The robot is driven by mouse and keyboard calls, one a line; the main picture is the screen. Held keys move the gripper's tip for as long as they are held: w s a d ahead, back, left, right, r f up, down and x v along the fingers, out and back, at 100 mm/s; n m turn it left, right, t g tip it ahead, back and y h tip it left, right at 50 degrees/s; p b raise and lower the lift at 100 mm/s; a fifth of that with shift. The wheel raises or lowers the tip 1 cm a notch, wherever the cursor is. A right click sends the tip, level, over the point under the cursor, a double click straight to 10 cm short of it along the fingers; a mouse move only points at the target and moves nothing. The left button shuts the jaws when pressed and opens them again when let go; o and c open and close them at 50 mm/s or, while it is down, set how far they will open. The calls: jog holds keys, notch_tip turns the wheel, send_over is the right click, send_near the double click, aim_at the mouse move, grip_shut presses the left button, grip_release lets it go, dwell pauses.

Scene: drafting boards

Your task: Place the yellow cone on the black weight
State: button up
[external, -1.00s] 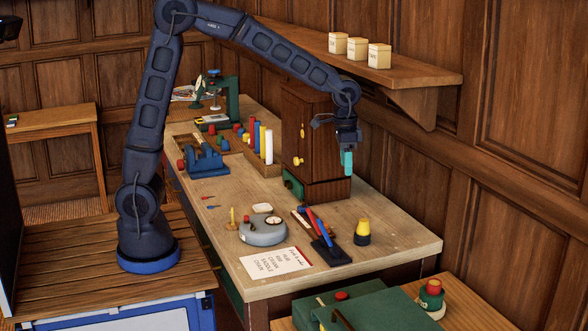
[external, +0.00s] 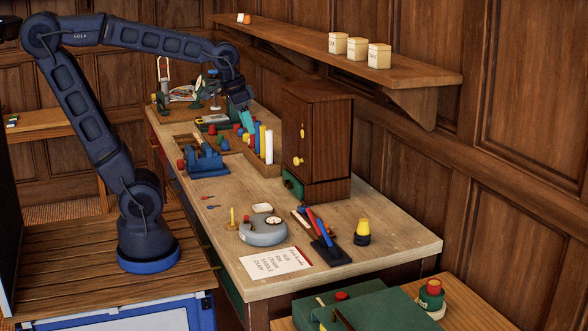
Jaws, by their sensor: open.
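The yellow cone (external: 363,225) sits upright on top of the black weight (external: 362,240), at the right side of the bench near the pen stand. The two look in contact. My gripper (external: 247,122) is far from them, above the back part of the bench beside the row of coloured cylinders. Its teal fingers point down and are open. I see nothing held between them, though they are small in this view.
A wooden cabinet (external: 318,140) stands between my gripper and the cone. A grey round gauge (external: 264,232), a pen stand (external: 331,254) and a paper card (external: 275,263) lie on the front bench. A shelf (external: 300,48) overhangs behind.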

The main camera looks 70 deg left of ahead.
jog(key=s+a+f+n+t, duration=0.1)
jog(key=s+a, duration=0.1)
jog(key=s, duration=0.7)
jog(key=shift+a+f, duration=0.3)
jog(key=shift+f, duration=0.05)
dwell(0.8)
